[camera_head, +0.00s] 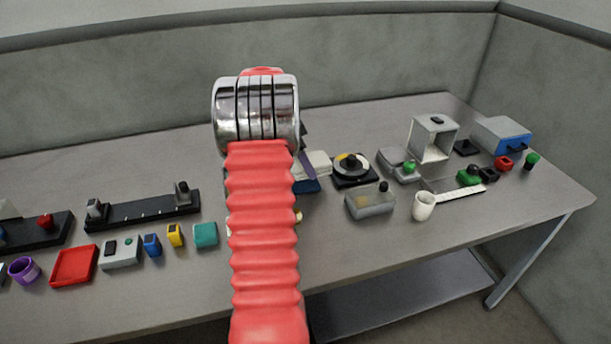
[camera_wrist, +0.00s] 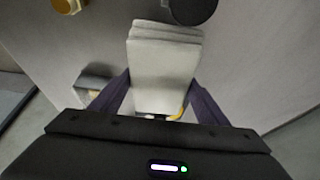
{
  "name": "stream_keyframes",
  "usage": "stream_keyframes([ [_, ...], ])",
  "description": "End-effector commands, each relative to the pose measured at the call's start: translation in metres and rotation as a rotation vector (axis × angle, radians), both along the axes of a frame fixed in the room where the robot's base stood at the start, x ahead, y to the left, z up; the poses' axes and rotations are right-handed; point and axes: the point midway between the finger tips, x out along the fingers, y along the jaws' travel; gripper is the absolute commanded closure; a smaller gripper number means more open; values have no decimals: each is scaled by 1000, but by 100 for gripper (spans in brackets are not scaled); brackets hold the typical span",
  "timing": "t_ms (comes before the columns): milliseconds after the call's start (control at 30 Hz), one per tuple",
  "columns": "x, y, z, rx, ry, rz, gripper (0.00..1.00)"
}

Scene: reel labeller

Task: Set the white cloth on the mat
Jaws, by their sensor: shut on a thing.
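The white cloth (camera_wrist: 165,62), a folded pale block, sits between the two purple fingers of my gripper (camera_wrist: 161,78) in the wrist view. The gripper is shut on it. In the head view the cloth (camera_head: 318,162) shows just right of my red arm, beside a purple finger of my gripper (camera_head: 306,163). A blue flat thing (camera_head: 307,186) shows just below the cloth there; I cannot tell whether they touch. I cannot make out the mat for certain; my arm hides part of the table's middle.
A round black-and-yellow dial (camera_head: 351,168) stands right of the cloth, with a grey box (camera_head: 370,203) and a white cup (camera_head: 424,206) nearer the front. A red tray (camera_head: 74,266), a teal block (camera_head: 205,235) and a black rail (camera_head: 142,211) lie left of my arm.

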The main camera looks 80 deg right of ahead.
Motion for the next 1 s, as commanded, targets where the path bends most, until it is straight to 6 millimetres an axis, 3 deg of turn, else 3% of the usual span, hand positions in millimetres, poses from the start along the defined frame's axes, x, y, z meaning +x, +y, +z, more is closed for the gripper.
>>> stream_keyframes([
  [167, 0, 0, -5, 1, 0, 0, 58],
  [500, -1, 0, -47, 2, 1, -1, 58],
  [900, -1, 0, -52, 0, 0, -2, 58],
  [933, -2, 0, -52, 0, 0, -2, 31],
  [1000, -1, 0, -52, 0, 0, -2, 26],
])
